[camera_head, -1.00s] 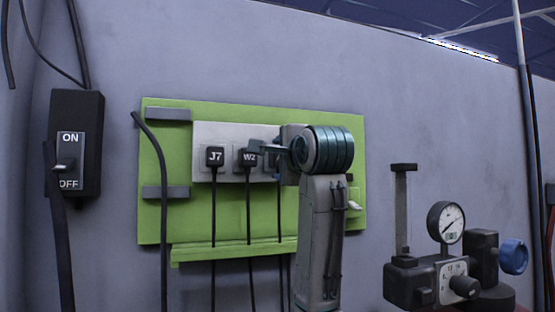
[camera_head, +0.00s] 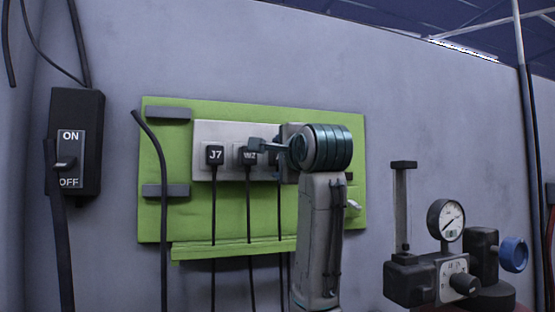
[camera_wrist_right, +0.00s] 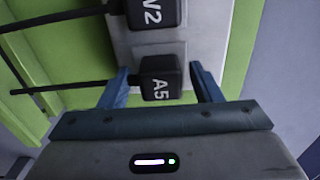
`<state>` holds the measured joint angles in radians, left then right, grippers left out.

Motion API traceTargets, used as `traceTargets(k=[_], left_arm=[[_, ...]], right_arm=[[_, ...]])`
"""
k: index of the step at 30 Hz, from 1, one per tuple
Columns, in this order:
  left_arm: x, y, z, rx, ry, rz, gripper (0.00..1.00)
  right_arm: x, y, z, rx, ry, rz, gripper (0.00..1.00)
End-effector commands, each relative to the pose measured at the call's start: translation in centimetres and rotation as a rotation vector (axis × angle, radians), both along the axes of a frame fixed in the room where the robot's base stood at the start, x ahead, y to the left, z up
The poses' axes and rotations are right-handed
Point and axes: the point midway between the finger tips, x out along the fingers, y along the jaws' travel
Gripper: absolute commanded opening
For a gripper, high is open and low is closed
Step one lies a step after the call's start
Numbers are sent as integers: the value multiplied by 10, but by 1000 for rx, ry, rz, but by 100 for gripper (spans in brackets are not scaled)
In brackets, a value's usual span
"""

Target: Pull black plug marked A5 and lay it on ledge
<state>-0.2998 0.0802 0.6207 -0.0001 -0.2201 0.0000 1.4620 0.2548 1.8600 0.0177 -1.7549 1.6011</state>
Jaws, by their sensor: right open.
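The black plug marked A5 (camera_wrist_right: 160,78) sits in the grey socket strip (camera_wrist_right: 125,42) in the right wrist view, its cord running left. My right gripper (camera_wrist_right: 163,85) is open, with one blue finger on each side of the A5 plug and a visible gap at the right finger. In the head view my right gripper (camera_head: 262,148) is in front of the strip and hides most of A5. The plug marked W2 (camera_wrist_right: 152,12) is beside A5, and the plug marked J7 (camera_head: 214,155) is further left. The green ledge (camera_head: 232,248) runs below the plugs. My left gripper is not in view.
A black ON/OFF switch box (camera_head: 76,142) is on the wall at left. A gauge (camera_head: 445,220) and valve assembly stand at lower right. Grey brackets (camera_head: 167,113) stick out from the green panel (camera_head: 150,215). Several cords hang across the ledge.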

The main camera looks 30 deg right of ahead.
Motion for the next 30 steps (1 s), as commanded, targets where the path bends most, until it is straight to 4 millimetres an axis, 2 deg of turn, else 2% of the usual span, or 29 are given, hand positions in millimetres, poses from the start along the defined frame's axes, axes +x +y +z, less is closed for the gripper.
traceTargets(k=[26,30], left_arm=[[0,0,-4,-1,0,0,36],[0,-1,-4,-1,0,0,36]], right_arm=[[0,0,1,0,-1,0,58],[0,0,1,0,-1,0,33]])
